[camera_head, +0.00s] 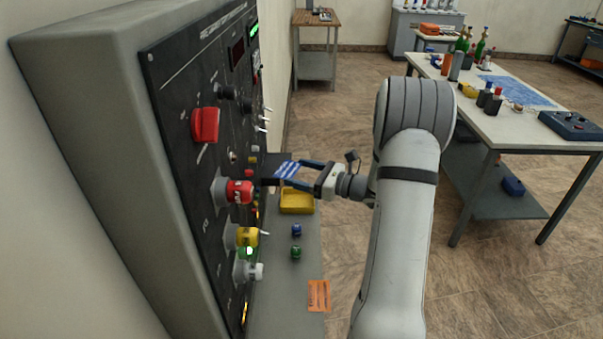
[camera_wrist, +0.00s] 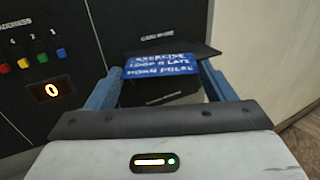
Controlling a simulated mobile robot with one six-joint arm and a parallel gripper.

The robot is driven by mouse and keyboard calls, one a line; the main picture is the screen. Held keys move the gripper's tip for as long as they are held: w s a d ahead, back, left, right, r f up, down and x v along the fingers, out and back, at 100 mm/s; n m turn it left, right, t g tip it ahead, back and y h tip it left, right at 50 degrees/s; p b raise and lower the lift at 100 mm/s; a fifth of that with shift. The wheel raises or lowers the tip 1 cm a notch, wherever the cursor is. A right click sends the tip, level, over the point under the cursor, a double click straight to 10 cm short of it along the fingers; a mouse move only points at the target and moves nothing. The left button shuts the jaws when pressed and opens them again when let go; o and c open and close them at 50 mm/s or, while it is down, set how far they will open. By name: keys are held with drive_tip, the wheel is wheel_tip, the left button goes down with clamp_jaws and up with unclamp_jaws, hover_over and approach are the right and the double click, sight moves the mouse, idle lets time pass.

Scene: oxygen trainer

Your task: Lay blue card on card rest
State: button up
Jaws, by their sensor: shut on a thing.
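The blue card (camera_head: 287,169) with white lettering is between the blue fingers of my gripper (camera_head: 290,173), close to the black panel. In the wrist view the blue card (camera_wrist: 160,65) lies nearly flat between the fingers of my gripper (camera_wrist: 160,80), which are shut on it. A dark flat ledge (camera_wrist: 195,49), which looks like the card rest, juts from the panel just behind and under the card. It also shows in the head view as a dark piece (camera_head: 268,166) at the panel. I cannot tell whether the card touches it.
The panel (camera_head: 180,75) carries a red switch (camera_head: 205,125), a red knob (camera_head: 240,192) and a yellow knob (camera_head: 247,236). On the shelf below are a yellow tray (camera_head: 297,211), blue and green balls and an orange card (camera_head: 319,296). A worktable (camera_head: 520,130) stands at right.

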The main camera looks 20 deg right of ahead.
drive_tip(key=o, duration=0.5)
drive_tip(key=shift+f, duration=0.15)
drive_tip(key=shift+c, duration=0.2)
drive_tip(key=o, duration=0.5)
drive_tip(key=shift+c, duration=0.2)
drive_tip(key=b+v, duration=0.2)
drive_tip(key=v, duration=1)
drive_tip(key=shift+r, duration=0.3)
drive_tip(key=shift+s, duration=0.1)
